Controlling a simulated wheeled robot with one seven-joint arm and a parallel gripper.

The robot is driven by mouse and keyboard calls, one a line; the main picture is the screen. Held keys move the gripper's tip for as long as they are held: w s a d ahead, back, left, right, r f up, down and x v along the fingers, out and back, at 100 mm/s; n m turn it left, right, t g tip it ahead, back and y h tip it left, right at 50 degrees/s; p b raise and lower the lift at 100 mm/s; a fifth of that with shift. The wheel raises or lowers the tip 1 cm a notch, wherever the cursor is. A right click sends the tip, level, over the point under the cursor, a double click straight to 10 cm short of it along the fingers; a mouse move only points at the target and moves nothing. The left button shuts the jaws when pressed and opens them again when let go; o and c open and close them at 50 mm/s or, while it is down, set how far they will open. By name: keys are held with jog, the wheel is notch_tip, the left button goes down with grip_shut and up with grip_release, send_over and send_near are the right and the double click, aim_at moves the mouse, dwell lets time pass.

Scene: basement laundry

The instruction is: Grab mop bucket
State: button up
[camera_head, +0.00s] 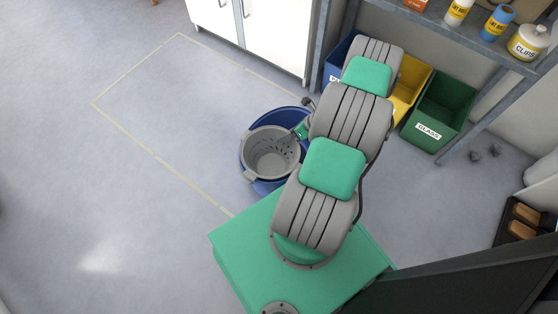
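The mop bucket (257,185) is a round blue bucket on the floor with a grey perforated wringer basket (272,155) set in its top. It stands just left of my arm, and its right side is partly covered by the arm. My gripper (301,130) is mostly hidden behind my own arm links. Only a small green and dark part shows at the bucket's upper right rim. I cannot tell whether it touches the bucket or how its fingers stand.
A green bin (440,108) labelled glass, a yellow bin (410,92) and a blue bin (338,62) stand under a metal shelf (455,35) holding bottles. A white cabinet (270,35) stands at the top. A black tray (522,222) lies at right. The floor at left is clear.

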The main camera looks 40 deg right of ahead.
aim_at(277, 141)
jog(key=x, duration=0.3)
jog(key=shift+f+b, duration=0.2)
jog(key=shift+b, duration=0.2)
jog(key=shift+r, duration=0.1)
jog(key=shift+c, duration=0.3)
grip_shut()
jog(key=shift+w+d+r, duration=0.1)
dwell(0.4)
